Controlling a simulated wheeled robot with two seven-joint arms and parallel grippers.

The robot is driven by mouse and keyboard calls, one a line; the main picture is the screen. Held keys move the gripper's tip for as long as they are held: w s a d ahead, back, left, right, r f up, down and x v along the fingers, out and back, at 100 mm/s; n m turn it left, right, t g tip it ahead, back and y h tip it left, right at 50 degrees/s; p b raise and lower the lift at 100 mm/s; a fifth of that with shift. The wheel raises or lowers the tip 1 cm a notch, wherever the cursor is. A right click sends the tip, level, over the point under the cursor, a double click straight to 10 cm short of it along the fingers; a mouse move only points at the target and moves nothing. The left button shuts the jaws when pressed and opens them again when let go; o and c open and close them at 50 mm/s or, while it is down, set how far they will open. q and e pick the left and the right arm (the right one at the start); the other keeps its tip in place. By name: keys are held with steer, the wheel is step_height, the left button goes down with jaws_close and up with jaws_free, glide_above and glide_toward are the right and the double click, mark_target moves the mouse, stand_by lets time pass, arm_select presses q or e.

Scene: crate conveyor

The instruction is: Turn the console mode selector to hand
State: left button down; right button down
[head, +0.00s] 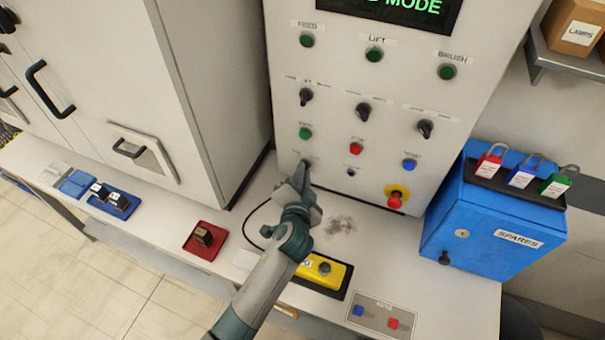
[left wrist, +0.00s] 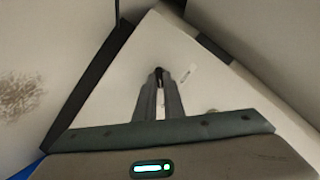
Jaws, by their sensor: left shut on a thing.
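The console (head: 340,120) is a pale upright panel with knobs, buttons and labels. My left gripper (head: 302,174) is at its lower left, with its fingers shut on a small dark selector knob (head: 306,162). The left wrist view shows the gripper's fingers (left wrist: 158,88) closed around the dark knob (left wrist: 158,71), next to a small label (left wrist: 187,73) too small to read. The fingers hide most of the knob, so I cannot tell its pointing. The display (head: 400,8) at the top shows green text ending in "D MODE"; its start is cut off. My right gripper is not in view.
A red emergency button (head: 396,197) on yellow sits at the panel's lower right. A blue spares box (head: 490,230) with padlocks stands at right. A yellow button box (head: 325,272) and a red tray (head: 206,241) lie on the bench (head: 160,225).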

arm_select(q)
steer(key=c, duration=1.9)
jaws_free()
steer(key=shift+r, duration=0.15)
steer(key=shift+o, duration=0.2)
steer(key=b+v, duration=0.3)
steer(key=v, duration=1.3)
steer(key=shift+s, duration=0.45)
